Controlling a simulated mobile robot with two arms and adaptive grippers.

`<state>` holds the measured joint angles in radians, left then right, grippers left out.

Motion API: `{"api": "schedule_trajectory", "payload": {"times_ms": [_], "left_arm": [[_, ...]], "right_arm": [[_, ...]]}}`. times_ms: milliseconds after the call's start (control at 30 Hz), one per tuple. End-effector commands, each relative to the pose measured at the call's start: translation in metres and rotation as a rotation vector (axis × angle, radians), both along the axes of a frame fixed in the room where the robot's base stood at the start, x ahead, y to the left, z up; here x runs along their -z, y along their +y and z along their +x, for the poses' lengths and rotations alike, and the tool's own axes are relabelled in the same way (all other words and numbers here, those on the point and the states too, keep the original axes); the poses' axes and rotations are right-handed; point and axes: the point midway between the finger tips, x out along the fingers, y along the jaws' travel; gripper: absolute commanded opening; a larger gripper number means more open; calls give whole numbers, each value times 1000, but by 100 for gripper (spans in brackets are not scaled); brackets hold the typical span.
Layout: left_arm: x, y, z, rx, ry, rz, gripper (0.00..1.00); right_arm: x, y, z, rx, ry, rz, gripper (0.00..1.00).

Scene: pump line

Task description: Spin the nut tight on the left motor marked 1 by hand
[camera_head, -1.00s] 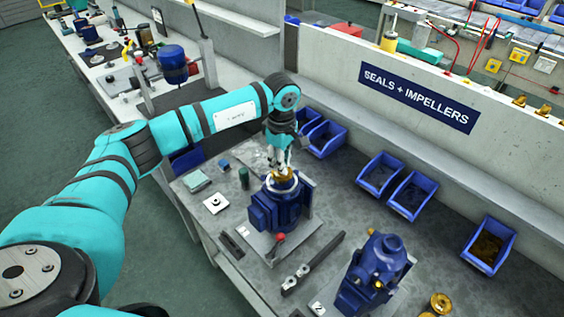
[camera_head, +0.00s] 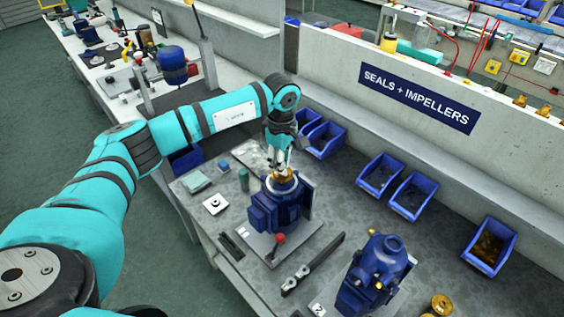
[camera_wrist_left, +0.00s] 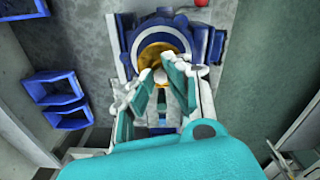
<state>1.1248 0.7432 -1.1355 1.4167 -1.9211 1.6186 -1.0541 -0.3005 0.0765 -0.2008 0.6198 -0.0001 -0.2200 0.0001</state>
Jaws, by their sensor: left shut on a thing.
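The left motor (camera_head: 278,203) is a blue housing standing upright on a grey plate, with a brass part and pale ring at its top. My left gripper (camera_head: 280,166) points down over the motor's top, its fingers closed in around the centre. In the left wrist view the fingers (camera_wrist_left: 158,88) meet at a small pale nut (camera_wrist_left: 159,76) in the middle of the brass disc (camera_wrist_left: 160,58). The fingers partly hide the nut. The blue motor (camera_wrist_left: 163,38) surrounds the disc. My right gripper is in neither view.
A second blue motor (camera_head: 373,275) stands at the front right, near a plate marked 2 (camera_head: 317,309). A red-knobbed lever (camera_head: 280,238) sits before the left motor. Blue bins (camera_head: 380,173) line the back wall. A dark bar (camera_head: 313,262) lies between the motors.

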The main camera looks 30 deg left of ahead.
Motion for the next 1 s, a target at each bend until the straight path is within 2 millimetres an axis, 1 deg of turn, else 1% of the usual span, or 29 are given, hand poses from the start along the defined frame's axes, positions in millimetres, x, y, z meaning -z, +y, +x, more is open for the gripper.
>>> {"api": "schedule_trajectory", "payload": {"times_ms": [333, 367, 500, 567, 733, 767, 933, 967, 1000], "left_arm": [[5, 0, 0, 0, 0, 0, 0], [5, 0, 0, 0, 0, 0, 14], [4, 0, 0, 0, 0, 0, 32], [4, 0, 0, 0, 0, 0, 40], [4, 0, 0, 0, 0, 0, 40], [4, 0, 0, 0, 0, 0, 41], [4, 0, 0, 0, 0, 0, 63], [4, 0, 0, 0, 0, 0, 67], [4, 0, 0, 0, 0, 0, 67]], "right_arm": [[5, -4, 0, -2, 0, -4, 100], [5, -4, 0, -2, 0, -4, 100], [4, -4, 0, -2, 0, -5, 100], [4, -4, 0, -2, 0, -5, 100], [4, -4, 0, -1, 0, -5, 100], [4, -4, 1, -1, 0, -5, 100], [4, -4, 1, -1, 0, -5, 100], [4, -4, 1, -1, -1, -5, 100], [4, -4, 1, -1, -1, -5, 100]]}}
